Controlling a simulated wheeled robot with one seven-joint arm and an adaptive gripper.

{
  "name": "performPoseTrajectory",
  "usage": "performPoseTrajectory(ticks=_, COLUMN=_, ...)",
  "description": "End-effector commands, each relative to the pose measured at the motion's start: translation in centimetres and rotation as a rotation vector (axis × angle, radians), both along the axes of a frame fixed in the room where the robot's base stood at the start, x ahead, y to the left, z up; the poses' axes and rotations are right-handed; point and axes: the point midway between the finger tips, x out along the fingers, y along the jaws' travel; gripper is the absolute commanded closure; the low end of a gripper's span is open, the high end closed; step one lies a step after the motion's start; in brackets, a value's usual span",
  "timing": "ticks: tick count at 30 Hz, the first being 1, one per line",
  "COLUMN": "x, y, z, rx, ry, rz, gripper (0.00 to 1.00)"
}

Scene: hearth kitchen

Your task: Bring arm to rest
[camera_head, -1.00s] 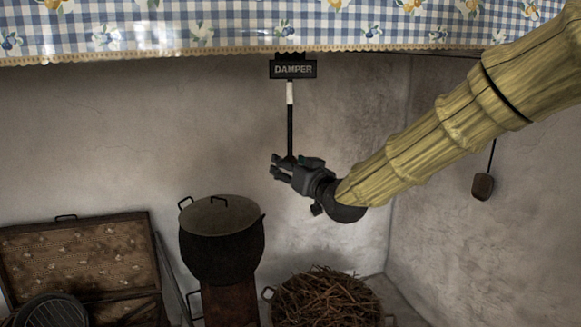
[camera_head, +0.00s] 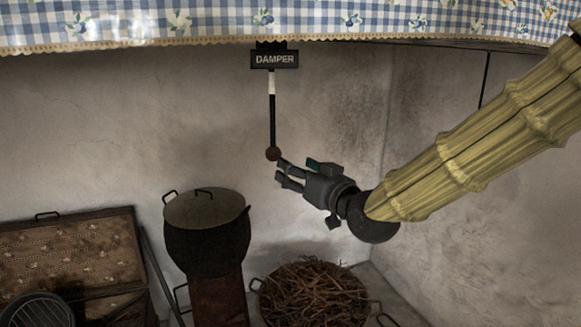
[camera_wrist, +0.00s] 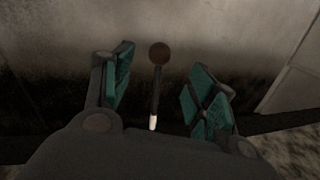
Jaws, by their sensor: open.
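My gripper (camera_head: 280,172) is open and empty in the head view, just right of and slightly below the damper's round brown knob (camera_head: 273,154). The damper rod (camera_head: 272,115) hangs straight down from the black DAMPER plate (camera_head: 274,59), with a white band near its top. In the wrist view, the knob (camera_wrist: 159,53) and the rod show between and beyond my gripper's spread green-padded fingers (camera_wrist: 160,90). The knob looks free of the fingers.
A dark lidded pot (camera_head: 207,235) stands below left. A basket of twigs (camera_head: 312,295) sits below my gripper. A patterned open case (camera_head: 70,255) is at the left. A checked cloth (camera_head: 190,22) hangs along the top. Bare wall (camera_head: 430,120) lies to the right.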

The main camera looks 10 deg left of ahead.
Motion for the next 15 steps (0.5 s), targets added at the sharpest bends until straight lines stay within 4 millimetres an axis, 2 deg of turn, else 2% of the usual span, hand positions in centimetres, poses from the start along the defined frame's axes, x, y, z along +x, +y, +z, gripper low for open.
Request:
performPoseTrajectory(ticks=12, x=-0.39, y=-0.4, z=-0.04, rx=0.0, ry=0.0, rz=0.0, gripper=0.42)
performPoseTrajectory(ticks=15, x=-0.25, y=-0.61, z=-0.8, rx=-0.004, ry=0.013, rz=-0.005, gripper=0.42)
